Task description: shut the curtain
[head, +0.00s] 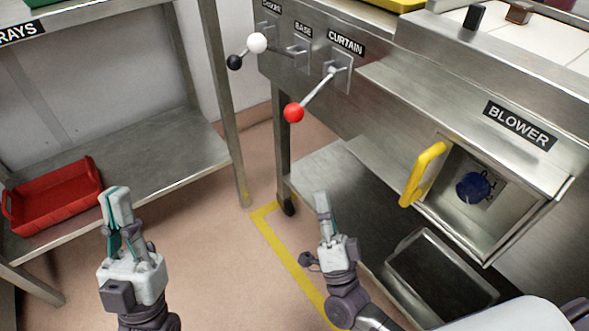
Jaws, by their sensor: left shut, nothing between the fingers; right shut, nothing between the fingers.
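The curtain lever (318,93) sits under the CURTAIN label (347,42) on the steel machine's front panel. Its rod slants down and left from the plate and ends in a red ball knob (293,113). The curtain itself cannot be made out. My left gripper (116,195) is shut and empty, pointing up over the floor in front of the left table. My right gripper (322,198) is shut and empty, below the red knob in the picture and apart from it.
A yellow-handled (424,173) blower box (507,222) juts out at right. A red tray (53,200) lies on the left shelf.

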